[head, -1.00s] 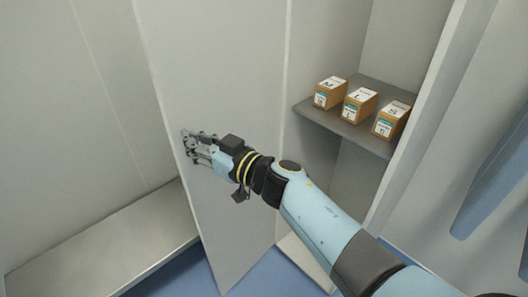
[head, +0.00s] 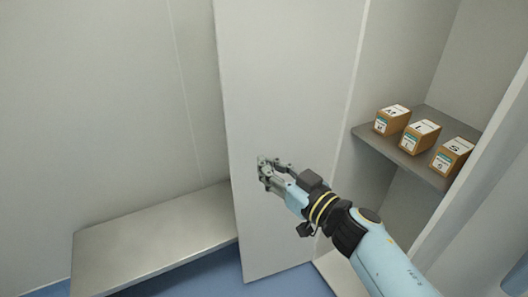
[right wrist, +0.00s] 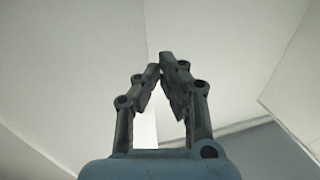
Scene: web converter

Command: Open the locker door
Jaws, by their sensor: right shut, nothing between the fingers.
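The locker door (head: 285,90) is a pale grey panel and stands swung wide open to the left of the locker's interior (head: 385,190). My right gripper (head: 262,172) is in front of the door's inner face, near its free edge. Its fingers come together at the tips with nothing between them; they also show in the right wrist view (right wrist: 163,62), with pale panels behind. I cannot tell whether the fingertips touch the door. My left gripper is not in view.
Inside the locker, a grey shelf (head: 365,134) carries three brown boxes (head: 419,137) with white labels. A low metal bench (head: 150,245) stands against the wall at left, close behind the door. Blue floor (head: 210,270) shows below.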

